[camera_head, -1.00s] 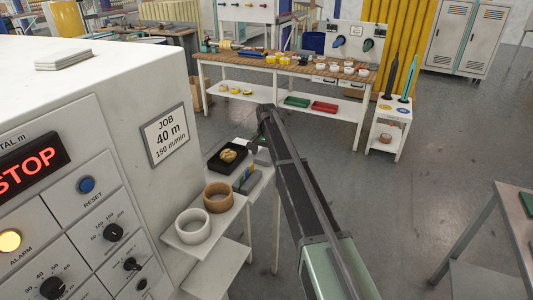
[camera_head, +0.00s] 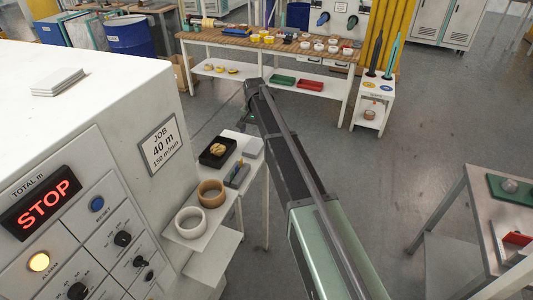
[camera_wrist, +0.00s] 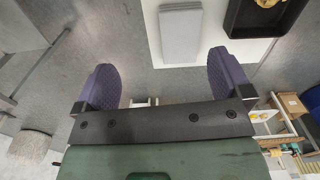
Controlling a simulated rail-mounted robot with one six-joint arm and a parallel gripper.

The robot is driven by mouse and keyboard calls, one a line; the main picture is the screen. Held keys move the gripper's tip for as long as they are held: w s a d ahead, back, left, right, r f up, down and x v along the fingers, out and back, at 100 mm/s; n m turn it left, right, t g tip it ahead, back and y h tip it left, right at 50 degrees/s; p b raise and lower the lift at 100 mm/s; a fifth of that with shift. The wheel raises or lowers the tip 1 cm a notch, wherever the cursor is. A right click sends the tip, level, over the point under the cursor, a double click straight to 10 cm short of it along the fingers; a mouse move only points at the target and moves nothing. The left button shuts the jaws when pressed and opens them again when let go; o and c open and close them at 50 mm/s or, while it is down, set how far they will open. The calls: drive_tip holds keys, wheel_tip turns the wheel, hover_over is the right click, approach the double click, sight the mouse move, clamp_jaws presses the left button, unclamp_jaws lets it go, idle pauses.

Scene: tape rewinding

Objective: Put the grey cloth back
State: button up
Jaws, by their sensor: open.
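A light grey folded cloth (camera_head: 253,147) lies flat on the white side shelf (camera_head: 222,205), at its far end beside a black tray (camera_head: 217,152). It also shows in the wrist view (camera_wrist: 180,35), at the top, beyond my finger tips. My gripper (camera_wrist: 163,75) is open, with two purple fingers wide apart and nothing between them. In the head view my gripper (camera_head: 247,118) is small and dark at the end of the arm, apart from the cloth; its fingers are hard to make out there.
The black tray holds a yellowish lump. A brown ring (camera_head: 210,193), a white ring (camera_head: 190,222) and a small grey-blue item (camera_head: 237,174) share the shelf. The white machine (camera_head: 100,120) stands at left. A metal table (camera_head: 440,200) stands at right; open floor lies between.

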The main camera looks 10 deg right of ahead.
drive_tip(key=s+n, duration=0.6)
drive_tip(key=s, duration=3.1)
wheel_tip(320, 180, down, 6)
drive_tip(key=b, duration=0.6)
drive_tip(key=shift+r, duration=0.1)
